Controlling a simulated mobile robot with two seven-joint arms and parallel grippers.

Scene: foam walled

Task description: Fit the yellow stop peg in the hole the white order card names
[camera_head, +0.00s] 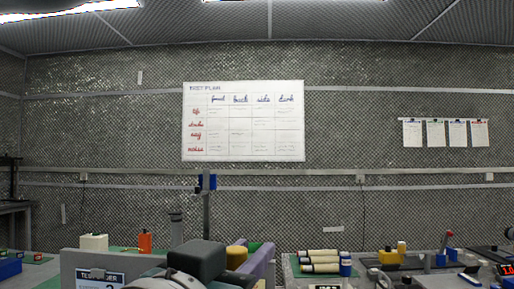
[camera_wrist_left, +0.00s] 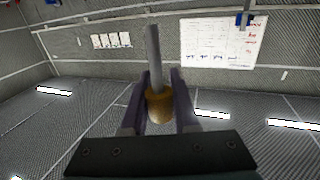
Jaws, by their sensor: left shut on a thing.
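The yellow stop peg (camera_wrist_left: 159,105) is a yellow-orange collar with a grey rod sticking out of it. My left gripper (camera_wrist_left: 160,88) is shut on it, with a purple finger on each side of the collar. In the head view the yellow part of the peg (camera_head: 236,256) shows low in the middle, beside a purple finger of my left gripper (camera_head: 246,257). A white order card (camera_head: 100,277) with a blue header reading roughly "TEST ORDER" is at the lower left, its lower part cut off. No hole can be made out. My right gripper is out of view.
A grey panel (camera_head: 72,262) stands behind the card. An orange item (camera_head: 145,242) and a white block (camera_head: 94,242) are at the left. Yellow-and-dark cylinders (camera_head: 320,260) and several devices crowd the right bench. A whiteboard (camera_head: 244,150) hangs on the foam wall.

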